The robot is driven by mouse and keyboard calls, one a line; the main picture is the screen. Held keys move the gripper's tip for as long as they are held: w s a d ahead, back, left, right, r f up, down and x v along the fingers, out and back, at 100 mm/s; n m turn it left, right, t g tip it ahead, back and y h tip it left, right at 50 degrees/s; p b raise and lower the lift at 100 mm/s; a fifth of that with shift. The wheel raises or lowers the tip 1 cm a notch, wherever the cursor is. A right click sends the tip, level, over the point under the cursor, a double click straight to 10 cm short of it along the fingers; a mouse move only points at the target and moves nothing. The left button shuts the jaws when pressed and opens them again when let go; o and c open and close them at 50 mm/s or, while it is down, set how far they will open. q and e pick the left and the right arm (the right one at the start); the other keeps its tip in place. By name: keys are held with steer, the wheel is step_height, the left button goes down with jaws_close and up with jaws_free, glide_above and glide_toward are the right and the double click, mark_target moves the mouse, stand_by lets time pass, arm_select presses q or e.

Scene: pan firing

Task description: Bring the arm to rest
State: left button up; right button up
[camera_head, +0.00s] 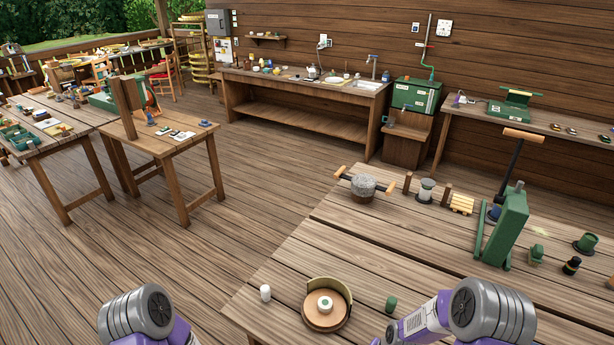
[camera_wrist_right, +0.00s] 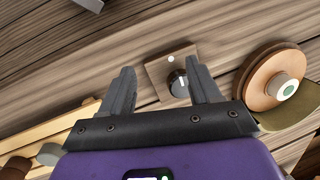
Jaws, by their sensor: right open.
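My right gripper (camera_wrist_right: 160,85) is open in the right wrist view, its two dark fingers spread apart. Nothing is held between them. A black knob (camera_wrist_right: 178,86) on a small square wooden plate (camera_wrist_right: 157,68) shows beyond the fingers, near the right one. My right arm (camera_head: 480,310) enters the head view at the bottom right, over the near table; its gripper is out of that view. Part of my left arm (camera_head: 140,315) shows at the bottom left. My left gripper is not seen.
The near table (camera_head: 400,250) holds a round wooden dish (camera_head: 326,318) with a curved guard, a grey stone-like pot (camera_head: 363,187), a green press (camera_head: 505,228) and small jars. A side table (camera_head: 160,140) stands left. Open floor (camera_head: 250,185) lies between.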

steer(key=s+a+f+n+y, duration=0.1)
steer(key=s+a+f+n, duration=0.2)
steer(key=s, duration=0.4)
steer(key=s+a+f+n+y, duration=0.1)
steer(key=s+a+f+n, duration=0.1)
steer(key=s+a, duration=0.45)
arm_select(q)
step_height(320, 180, down, 12)
steer(key=b, duration=1.2)
steer(key=shift+w+f, duration=0.2)
steer(key=shift+f, duration=0.05)
arm_select(e)
step_height(320, 180, down, 12)
steer(key=d, duration=0.1)
steer(key=shift+w, duration=0.35)
steer(key=shift+d, duration=0.1)
